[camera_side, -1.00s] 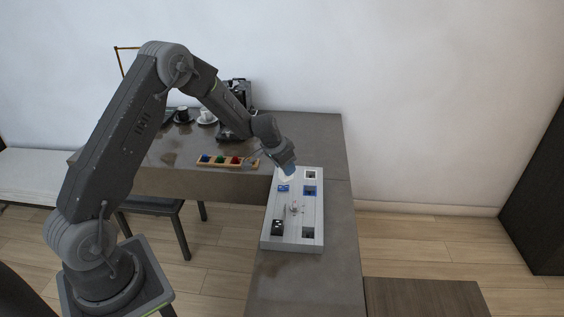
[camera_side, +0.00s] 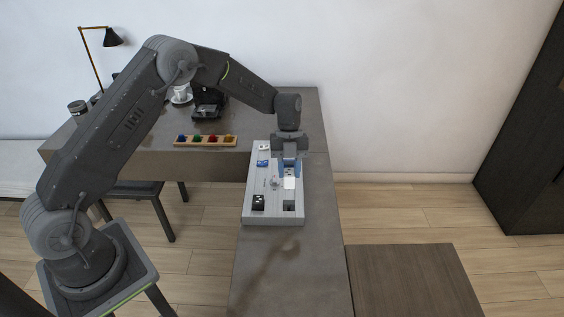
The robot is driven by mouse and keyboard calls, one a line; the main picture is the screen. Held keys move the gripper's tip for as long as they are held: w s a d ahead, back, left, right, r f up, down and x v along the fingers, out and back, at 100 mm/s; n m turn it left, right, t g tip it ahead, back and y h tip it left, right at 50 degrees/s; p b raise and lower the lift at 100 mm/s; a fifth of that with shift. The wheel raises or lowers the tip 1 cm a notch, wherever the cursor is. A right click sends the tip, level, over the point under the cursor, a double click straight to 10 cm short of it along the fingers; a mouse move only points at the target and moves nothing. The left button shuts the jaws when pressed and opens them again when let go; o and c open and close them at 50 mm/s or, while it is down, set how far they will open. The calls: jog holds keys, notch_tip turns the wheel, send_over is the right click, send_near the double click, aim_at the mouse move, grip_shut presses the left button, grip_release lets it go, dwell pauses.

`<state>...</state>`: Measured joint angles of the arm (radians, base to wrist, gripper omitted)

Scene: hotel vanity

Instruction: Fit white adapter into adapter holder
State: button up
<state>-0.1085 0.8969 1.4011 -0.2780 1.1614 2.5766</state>
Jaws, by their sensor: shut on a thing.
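My gripper (camera_side: 290,168) points down over the right side of the light grey board (camera_side: 249,189). It is shut on the white adapter (camera_side: 290,183), which shows as a small white block just below the blue-tinted fingers. The adapter is over the right column of the board, above a dark square recess (camera_side: 289,205) in the picture. I cannot tell whether the adapter touches the board. Which recess is the adapter holder is not clear at this size, and the gripper hides part of the right column.
A black block (camera_side: 258,202), a small metallic part (camera_side: 274,183) and a blue piece (camera_side: 262,162) sit on the board. A wooden rack with coloured pieces (camera_side: 206,141), a black machine (camera_side: 207,103) and a cup (camera_side: 180,93) stand behind on the left. The counter in front (camera_side: 270,270) is clear.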

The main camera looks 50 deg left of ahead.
jog(key=shift+s+d+f, duration=0.1)
jog(key=shift+d, duration=0.05)
jog(key=shift+f, duration=4.95)
jog(key=o, duration=1)
jog(key=v, duration=1.3)
jog(key=shift+r, duration=0.4)
